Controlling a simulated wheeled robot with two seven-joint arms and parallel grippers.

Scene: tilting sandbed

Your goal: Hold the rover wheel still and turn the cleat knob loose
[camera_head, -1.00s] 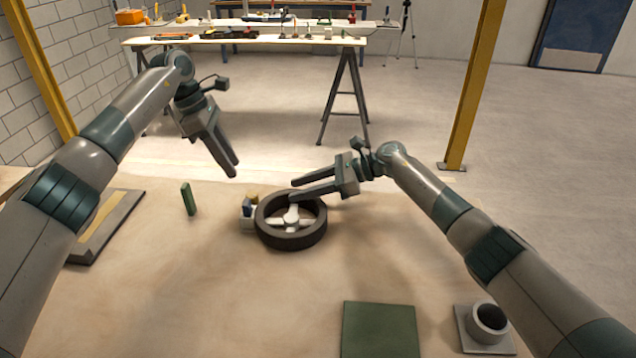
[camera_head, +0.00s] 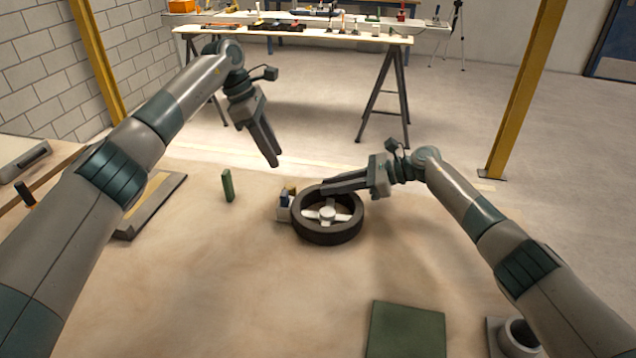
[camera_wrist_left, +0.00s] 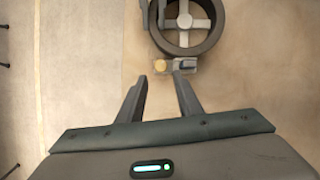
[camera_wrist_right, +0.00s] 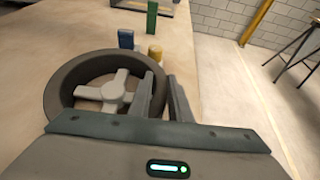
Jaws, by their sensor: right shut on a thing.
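The dark rover wheel (camera_head: 327,237) with pale spokes lies flat on the sandy bed; it also shows in the left wrist view (camera_wrist_left: 187,48) and the right wrist view (camera_wrist_right: 66,84). My right gripper (camera_head: 326,187) is shut on the wheel's far rim. A small yellow knob (camera_head: 292,189), which I take as the cleat knob, sits on a pale block (camera_head: 283,213) with a blue part beside the wheel. The knob also shows in the left wrist view (camera_wrist_left: 160,66) and right wrist view (camera_wrist_right: 155,52). My left gripper (camera_head: 274,163) is open and empty, above and beyond the knob.
A green upright block (camera_head: 227,185) stands left of the wheel. A green square plate (camera_head: 406,330) and a grey round socket (camera_head: 516,338) are at the front right. A grey tray (camera_head: 150,205) is at the left. The sand between is clear.

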